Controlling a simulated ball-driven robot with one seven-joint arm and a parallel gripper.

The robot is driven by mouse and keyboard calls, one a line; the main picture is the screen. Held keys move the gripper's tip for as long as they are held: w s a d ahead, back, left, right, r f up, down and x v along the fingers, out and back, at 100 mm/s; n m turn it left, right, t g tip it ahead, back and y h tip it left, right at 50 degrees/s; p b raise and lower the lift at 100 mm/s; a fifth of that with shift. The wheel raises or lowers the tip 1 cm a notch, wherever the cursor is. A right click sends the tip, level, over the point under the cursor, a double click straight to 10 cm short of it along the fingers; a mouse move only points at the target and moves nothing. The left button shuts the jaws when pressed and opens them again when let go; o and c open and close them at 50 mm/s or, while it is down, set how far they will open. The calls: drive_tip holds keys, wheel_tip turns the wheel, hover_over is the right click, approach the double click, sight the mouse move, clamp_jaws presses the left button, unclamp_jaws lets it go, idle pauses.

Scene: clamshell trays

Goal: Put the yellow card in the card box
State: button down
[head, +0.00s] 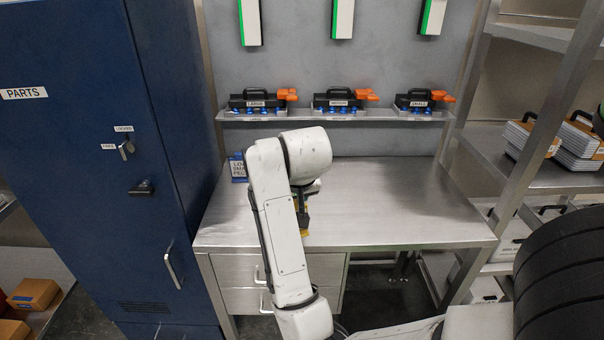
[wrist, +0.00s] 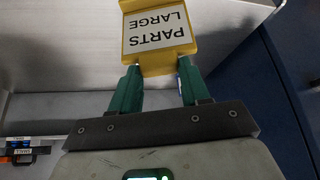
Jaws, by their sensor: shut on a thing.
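The yellow card (wrist: 187,52) has a white label reading "PARTS LARGE", upside down in the wrist view. My gripper (wrist: 158,67) is shut on its near edge, with a green finger on each side. In the head view my arm covers most of my gripper (head: 302,212), and only a bit of the yellow card (head: 304,233) shows below it, over the steel bench. A small blue box (head: 238,167) with white lettering stands at the bench's back left, partly hidden by my arm. I cannot tell whether it is the card box.
The steel bench (head: 400,200) is clear to the right. Above it, a shelf (head: 300,117) holds black cases with orange parts, labelled by size. A blue cabinet (head: 90,150) marked PARTS stands at left. A rack (head: 555,175) with more cases is at right.

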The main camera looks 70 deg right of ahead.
drive_tip(key=w+a+f+n+y, duration=0.1)
drive_tip(key=w+a+f+n, duration=0.1)
drive_tip(key=a+f, duration=0.4)
drive_tip(key=w+a+f+n+t+y, duration=0.1)
drive_tip(key=a+f, duration=0.6)
drive_tip(key=a, duration=0.9)
drive_tip(key=w+a+f+n+t+y, duration=0.1)
drive_tip(key=w+a+f+n, duration=0.3)
drive_tip(key=a, duration=0.7)
wheel_tip(320, 180, down, 3)
drive_tip(key=n+y, duration=0.1)
drive_tip(key=n, duration=0.1)
drive_tip(key=shift+w+n+y, duration=0.15)
drive_tip(key=shift+n+y, duration=0.15)
drive_tip(key=shift+n, duration=0.1)
drive_tip(key=shift+r, duration=0.15)
